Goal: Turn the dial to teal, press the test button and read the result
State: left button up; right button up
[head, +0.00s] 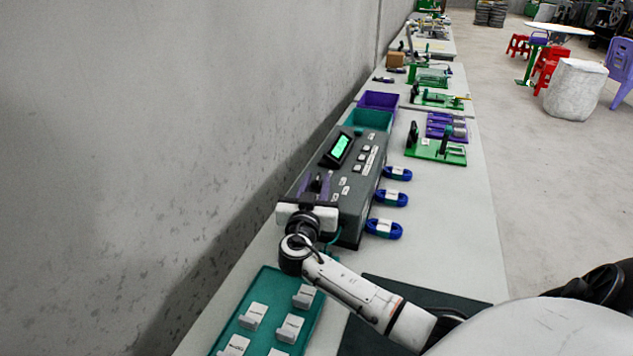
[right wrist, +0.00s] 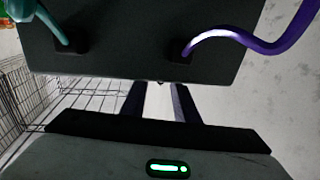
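A dark grey tester box (head: 362,190) stands on the long bench, with a lit green display (head: 341,147) and several pale buttons and labels on top. Their lettering is too small to read. My right gripper (head: 318,186) is over the near end of the box, and the dial cannot be made out there. In the right wrist view its two fingers (right wrist: 160,100) stand a little apart, with their tips hidden behind the box edge (right wrist: 130,45). I cannot tell whether they hold anything. My left gripper is not in view.
A teal cable (right wrist: 50,22) and a purple cable (right wrist: 250,40) enter the box. Several blue cable coils (head: 384,228) lie to its right. A teal tray (head: 262,290) with white-labelled pieces lies in front. Teal (head: 369,119) and purple (head: 380,100) bins stand behind. A concrete wall runs along the left.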

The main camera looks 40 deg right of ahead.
grip_shut()
jog(key=shift+s+d+f+n+t+y+b, duration=0.1)
jog(key=shift+s+n+t+y+b, duration=0.1)
jog(key=shift+n+t+y+b, duration=0.35)
jog(key=n+t+y, duration=0.1)
jog(key=n+t+y+b, duration=0.1)
jog(key=n+t+y, duration=0.1)
jog(key=shift+s+d+y, duration=0.25)
jog(key=shift+d, duration=0.05)
jog(key=shift+d+n+t+y+b, duration=0.15)
jog(key=shift+n+t+y+b, duration=0.25)
jog(key=shift+n+t+y, duration=0.55)
jog(key=shift+s+d+n+t+y, duration=0.15)
jog(key=shift+n+y, duration=0.3)
jog(key=shift+y, duration=0.45)
jog(key=shift+w+d+n+t+y, duration=0.15)
jog(key=shift+n+y, duration=0.3)
jog(key=shift+y, duration=0.4)
jog(key=shift+s+a, duration=0.1)
